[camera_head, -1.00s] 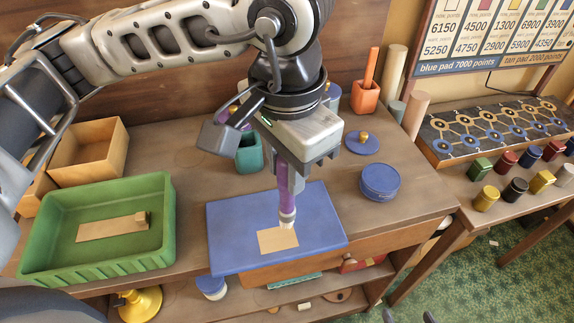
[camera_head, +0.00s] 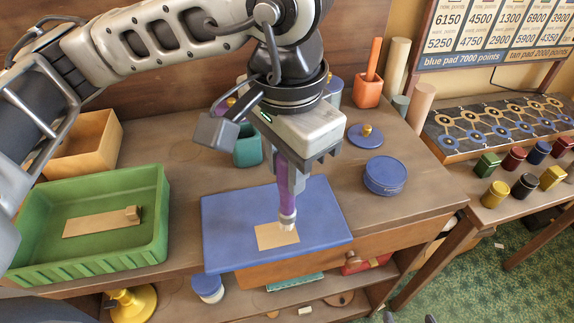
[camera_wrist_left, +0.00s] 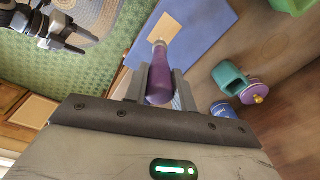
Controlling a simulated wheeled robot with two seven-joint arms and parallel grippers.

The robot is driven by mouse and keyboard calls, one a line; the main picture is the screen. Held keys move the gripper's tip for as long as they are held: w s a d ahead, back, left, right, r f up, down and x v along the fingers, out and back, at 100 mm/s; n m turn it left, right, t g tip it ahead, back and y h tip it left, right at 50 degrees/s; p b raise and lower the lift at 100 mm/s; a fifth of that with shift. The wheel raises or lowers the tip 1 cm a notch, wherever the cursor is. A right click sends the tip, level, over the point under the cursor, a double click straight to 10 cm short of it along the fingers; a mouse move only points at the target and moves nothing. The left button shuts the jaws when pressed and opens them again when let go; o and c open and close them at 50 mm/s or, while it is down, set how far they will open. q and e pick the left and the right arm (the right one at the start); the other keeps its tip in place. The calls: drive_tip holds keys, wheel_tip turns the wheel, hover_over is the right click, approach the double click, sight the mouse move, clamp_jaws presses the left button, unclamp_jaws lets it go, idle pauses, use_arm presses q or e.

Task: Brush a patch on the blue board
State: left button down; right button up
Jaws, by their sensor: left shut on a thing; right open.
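My left gripper (camera_head: 298,160) is shut on the purple handle of a brush (camera_head: 284,188) and holds it nearly upright over the blue board (camera_head: 228,222). The brush's pale tip is at the far right edge of a tan patch (camera_head: 274,240) on the board; I cannot tell whether it presses on it. In the left wrist view the brush (camera_wrist_left: 159,78) sits between the fingers (camera_wrist_left: 157,88), with the patch (camera_wrist_left: 183,33) and board (camera_wrist_left: 212,28) beyond. My right gripper (camera_head: 409,319) barely shows at the bottom edge, open, away from the board; it also shows in the wrist view (camera_wrist_left: 48,32).
A green tray (camera_head: 155,230) with a tan scraper-like piece stands left of the board. The board overhangs the table's front edge.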

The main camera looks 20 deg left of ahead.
idle(0.4)
use_arm(q)
drive_tip(key=shift+f+b, duration=0.85)
drive_tip(key=shift+b, duration=0.05)
drive_tip(key=c, duration=2)
unclamp_jaws()
clamp_jaws()
drive_tip(key=shift+s+a, duration=0.2)
drive_tip(key=shift+a, duration=0.1)
drive_tip(key=shift+s+a+f+b, duration=0.15)
drive_tip(key=shift+s+a+b, duration=0.65)
drive_tip(key=shift+a+b, duration=0.25)
drive_tip(key=shift+a, duration=0.1)
